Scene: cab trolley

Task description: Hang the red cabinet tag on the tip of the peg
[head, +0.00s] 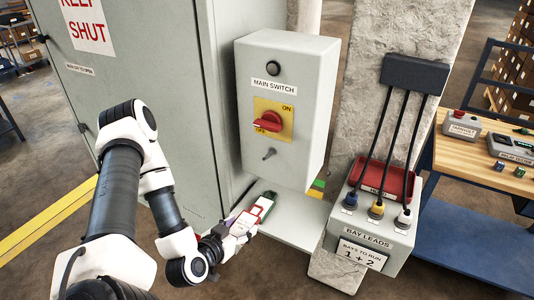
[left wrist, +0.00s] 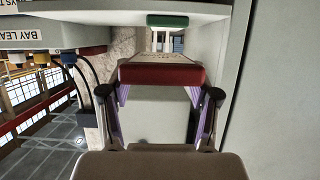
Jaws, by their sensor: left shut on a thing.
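My left gripper (head: 234,230) is low beside the grey cabinet, below and left of the main switch box. It is shut on the red cabinet tag (head: 247,218), which shows in part as a red edge with white at the fingers. In the left wrist view the tag (left wrist: 162,74) is a red-edged piece between the purple-sided fingers (left wrist: 160,95). A small grey peg-like part (head: 269,154) sticks out of the switch box front, under the red and yellow switch, with nothing on it. The tag is apart from it. My right gripper is not in view.
The switch box (head: 286,110) hangs beside the cabinet (head: 150,75). The bay leads box (head: 370,235) with cables stands right, before a concrete pillar. A workbench (head: 480,150) is farther right.

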